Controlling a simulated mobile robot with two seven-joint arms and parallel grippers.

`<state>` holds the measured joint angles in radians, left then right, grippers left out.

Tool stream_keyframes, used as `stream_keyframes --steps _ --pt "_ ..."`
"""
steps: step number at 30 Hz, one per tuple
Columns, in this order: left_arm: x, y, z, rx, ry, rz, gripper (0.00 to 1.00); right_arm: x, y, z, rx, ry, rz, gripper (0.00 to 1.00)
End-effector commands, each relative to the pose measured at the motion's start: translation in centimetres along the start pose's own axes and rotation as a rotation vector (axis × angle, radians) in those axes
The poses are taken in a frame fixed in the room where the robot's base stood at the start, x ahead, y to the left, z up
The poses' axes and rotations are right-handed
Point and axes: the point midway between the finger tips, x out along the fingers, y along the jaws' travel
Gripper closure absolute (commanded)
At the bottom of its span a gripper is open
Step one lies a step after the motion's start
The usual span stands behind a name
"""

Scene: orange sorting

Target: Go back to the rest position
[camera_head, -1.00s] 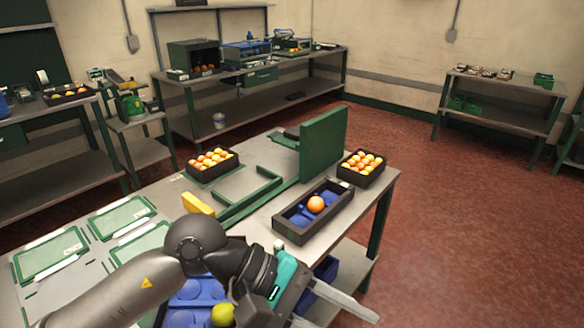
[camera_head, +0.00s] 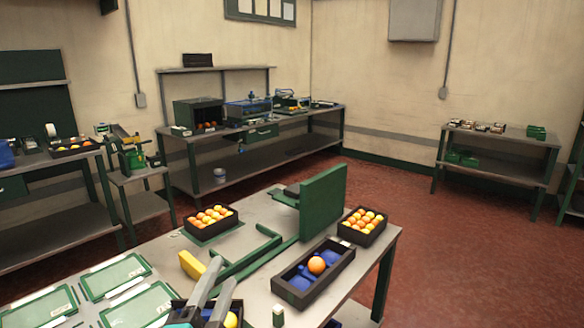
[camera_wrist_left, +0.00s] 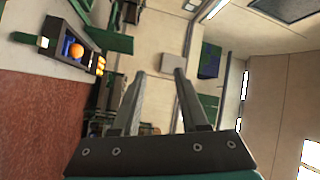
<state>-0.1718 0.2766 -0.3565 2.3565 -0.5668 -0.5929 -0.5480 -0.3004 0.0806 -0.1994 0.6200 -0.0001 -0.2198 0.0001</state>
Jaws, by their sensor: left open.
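My left gripper (camera_head: 222,273) is at the bottom of the head view, its two fingers pointing up and apart. In the left wrist view the same gripper (camera_wrist_left: 160,75) is open, with nothing between its fingers. One orange (camera_head: 316,264) sits in a long dark tray (camera_head: 333,279) with blue cups on the table. That orange also shows in the left wrist view (camera_wrist_left: 76,50). A yellow fruit (camera_head: 231,320) is partly hidden beside the gripper at the bottom edge. My right gripper is not in view.
Two dark crates of oranges stand on the table, one at the left (camera_head: 211,234) and one at the right (camera_head: 374,239). A green upright panel (camera_head: 322,205) stands between them. Green flat trays (camera_head: 114,275) lie at the left. Red floor is clear at the right.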

Motion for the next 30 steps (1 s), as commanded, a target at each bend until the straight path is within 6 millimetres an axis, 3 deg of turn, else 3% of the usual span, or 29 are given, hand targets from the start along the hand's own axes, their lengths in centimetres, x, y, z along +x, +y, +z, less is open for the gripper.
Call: stream_keyframes --steps 3,9,15,20,30 --pt "-2.5 5.0 4.7 -0.252 -0.221 0.194 0.56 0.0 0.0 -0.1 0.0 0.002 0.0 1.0" --pt "-9.9 13.0 9.5 -0.612 -0.596 0.484 0.56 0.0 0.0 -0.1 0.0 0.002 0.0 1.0" --pt "-17.8 17.9 10.7 -0.843 -0.908 0.692 0.56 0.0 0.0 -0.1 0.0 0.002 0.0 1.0" --pt "-23.8 20.1 10.3 -0.969 -1.131 0.826 0.56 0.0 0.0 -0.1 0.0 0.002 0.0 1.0" --pt "-23.1 28.7 13.4 -0.95 -1.157 0.855 0.56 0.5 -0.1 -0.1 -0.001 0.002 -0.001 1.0"
